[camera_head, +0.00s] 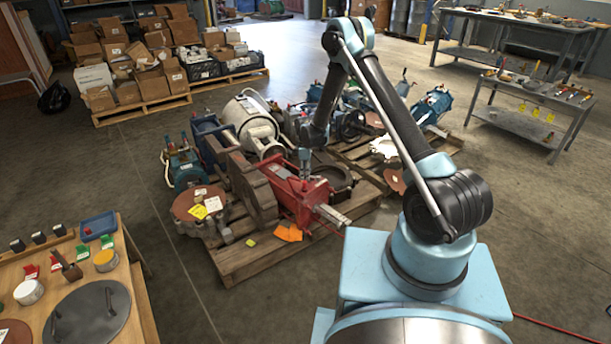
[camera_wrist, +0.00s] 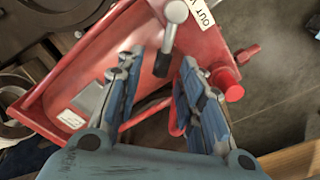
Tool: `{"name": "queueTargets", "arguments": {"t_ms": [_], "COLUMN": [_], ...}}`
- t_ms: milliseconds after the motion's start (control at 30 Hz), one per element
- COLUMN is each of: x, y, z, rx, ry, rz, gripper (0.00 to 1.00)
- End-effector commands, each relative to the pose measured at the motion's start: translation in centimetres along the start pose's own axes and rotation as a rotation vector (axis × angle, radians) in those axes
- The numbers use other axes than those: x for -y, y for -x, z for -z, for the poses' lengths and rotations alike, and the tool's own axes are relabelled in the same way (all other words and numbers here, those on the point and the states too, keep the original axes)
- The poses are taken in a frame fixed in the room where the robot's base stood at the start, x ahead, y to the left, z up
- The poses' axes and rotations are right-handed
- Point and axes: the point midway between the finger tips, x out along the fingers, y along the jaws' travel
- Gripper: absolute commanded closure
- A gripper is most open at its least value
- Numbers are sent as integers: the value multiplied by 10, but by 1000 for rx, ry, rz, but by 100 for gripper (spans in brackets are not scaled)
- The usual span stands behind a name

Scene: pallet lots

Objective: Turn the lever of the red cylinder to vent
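The red cylinder (camera_head: 294,197) lies on a wooden pallet in the head view. Its red body (camera_wrist: 95,62) fills the upper left of the wrist view. A silver lever (camera_wrist: 172,28) with a dark end stands out from it, beside a white label that partly reads "OUT V". My gripper (camera_wrist: 160,68) is open, one blue finger on each side of the lever's dark end. I cannot tell whether either finger touches it. In the head view my gripper (camera_head: 304,165) is small, just above the red body, and the lever cannot be made out there.
A red knob (camera_wrist: 227,82) projects close to the right finger. The pallet (camera_head: 243,262) is crowded with machine parts around the cylinder. A wooden table (camera_head: 140,300) stands at the lower left. Open floor (camera_head: 180,305) lies between table and pallet.

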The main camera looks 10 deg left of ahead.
Motion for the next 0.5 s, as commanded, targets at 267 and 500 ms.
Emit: {"name": "queueTargets", "arguments": {"t_ms": [267, 500], "x": [0, 0], "y": [-8, -8], "z": [0, 0], "rx": [0, 0], "ry": [0, 0], "rz": [0, 0], "gripper": [65, 83]}}
